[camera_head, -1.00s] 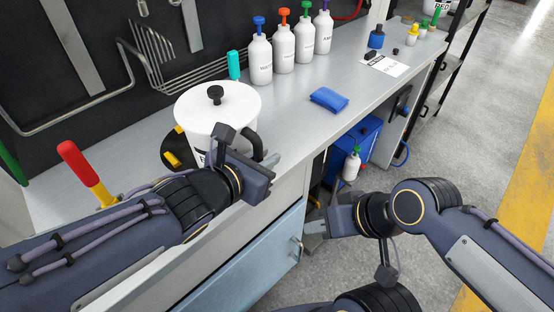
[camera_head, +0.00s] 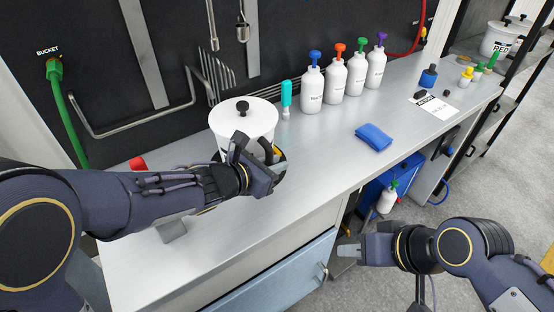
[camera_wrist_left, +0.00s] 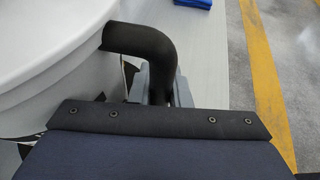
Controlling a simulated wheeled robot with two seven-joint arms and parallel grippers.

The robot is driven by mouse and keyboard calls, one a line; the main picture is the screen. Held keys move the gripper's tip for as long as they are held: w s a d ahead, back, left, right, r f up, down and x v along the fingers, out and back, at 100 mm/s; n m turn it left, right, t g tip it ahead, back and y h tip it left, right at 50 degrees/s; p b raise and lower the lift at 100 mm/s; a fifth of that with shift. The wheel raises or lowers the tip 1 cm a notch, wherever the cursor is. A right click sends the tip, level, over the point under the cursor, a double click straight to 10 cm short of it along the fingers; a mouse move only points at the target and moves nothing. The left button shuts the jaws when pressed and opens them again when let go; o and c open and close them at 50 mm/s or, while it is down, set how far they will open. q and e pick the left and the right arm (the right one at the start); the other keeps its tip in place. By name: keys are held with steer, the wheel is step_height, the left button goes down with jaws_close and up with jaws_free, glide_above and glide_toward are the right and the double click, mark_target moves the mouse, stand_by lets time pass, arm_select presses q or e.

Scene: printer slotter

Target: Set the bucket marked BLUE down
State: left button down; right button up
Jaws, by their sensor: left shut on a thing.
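The white bucket (camera_head: 232,118) has a white lid with a black knob and a black side handle. It is upright at the bench, left of the middle in the head view. My arm hides its lower part, and its label cannot be read. My left gripper (camera_head: 268,172) is shut on the handle; in the left wrist view the dark handle (camera_wrist_left: 148,45) curves down between the grey fingers (camera_wrist_left: 160,88). Whether the bucket's base touches the bench cannot be told. My right gripper (camera_head: 350,248) is in front of the bench, away from the bucket; its opening is unclear.
The grey bench top (camera_head: 310,165) is clear right of the bucket, up to a blue cloth (camera_head: 374,137). Several white bottles (camera_head: 336,78) and a teal-handled tool (camera_head: 286,97) stand behind. A red-handled thing (camera_head: 138,163) is at the left. A wire rack (camera_head: 215,72) hangs behind.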

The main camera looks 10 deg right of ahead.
arm_select(q)
steer(key=shift+d+f, duration=0.1)
steer(key=shift+f, duration=0.75)
steer(key=c, duration=1.4)
jaws_free()
steer(key=shift+f, duration=0.15)
steer(key=shift+o, duration=0.2)
steer(key=shift+r, duration=0.25)
steer(key=v, duration=1.2)
steer(key=shift+p, duration=0.3)
steer(key=shift+s+f, duration=0.1)
